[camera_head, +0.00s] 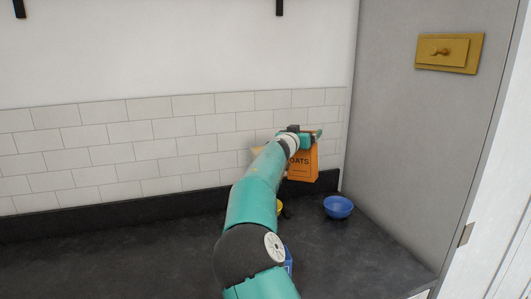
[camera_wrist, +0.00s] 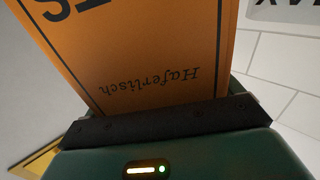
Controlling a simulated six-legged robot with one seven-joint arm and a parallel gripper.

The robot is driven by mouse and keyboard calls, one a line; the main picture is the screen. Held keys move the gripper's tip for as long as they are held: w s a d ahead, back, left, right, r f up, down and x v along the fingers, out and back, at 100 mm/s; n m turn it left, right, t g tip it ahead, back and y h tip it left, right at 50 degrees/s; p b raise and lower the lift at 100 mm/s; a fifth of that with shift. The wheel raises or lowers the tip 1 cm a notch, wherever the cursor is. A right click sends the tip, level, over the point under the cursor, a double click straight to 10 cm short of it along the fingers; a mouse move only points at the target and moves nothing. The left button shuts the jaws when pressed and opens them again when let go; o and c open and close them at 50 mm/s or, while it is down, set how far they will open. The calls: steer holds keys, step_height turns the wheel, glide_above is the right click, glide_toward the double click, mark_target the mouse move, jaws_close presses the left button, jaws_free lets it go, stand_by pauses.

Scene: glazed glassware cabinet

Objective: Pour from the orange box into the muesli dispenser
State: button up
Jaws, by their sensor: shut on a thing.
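The orange box (camera_head: 303,166), printed "OATS", is held above the counter near the back right corner. My gripper (camera_head: 306,138) is shut on its upper part. In the wrist view the orange box (camera_wrist: 150,60) fills the middle, its lettering upside down, and its lower edge in the picture meets the dark gripper jaw (camera_wrist: 165,122). I cannot make out the muesli dispenser with certainty. A tan piece (camera_head: 257,154) shows just left of my arm, mostly hidden, and I cannot tell what it is.
A blue bowl (camera_head: 338,207) stands on the dark counter (camera_head: 110,255) near the grey side wall. A yellow thing (camera_head: 281,208) and a blue thing (camera_head: 288,260) are partly hidden by my arm. A brass switch plate (camera_head: 449,53) is on the side wall. The counter's left is clear.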

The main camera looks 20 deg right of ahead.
steer(key=shift+m, duration=0.7)
steer(key=shift+s+a+r+b, duration=0.5)
steer(key=shift+s+r, duration=0.2)
steer(key=shift+s, duration=0.1)
steer(key=shift+s+a+r+b, duration=0.35)
steer(key=shift+s+r+b, duration=0.1)
steer(key=shift+s+r, duration=0.3)
steer(key=shift+w+f, duration=0.1)
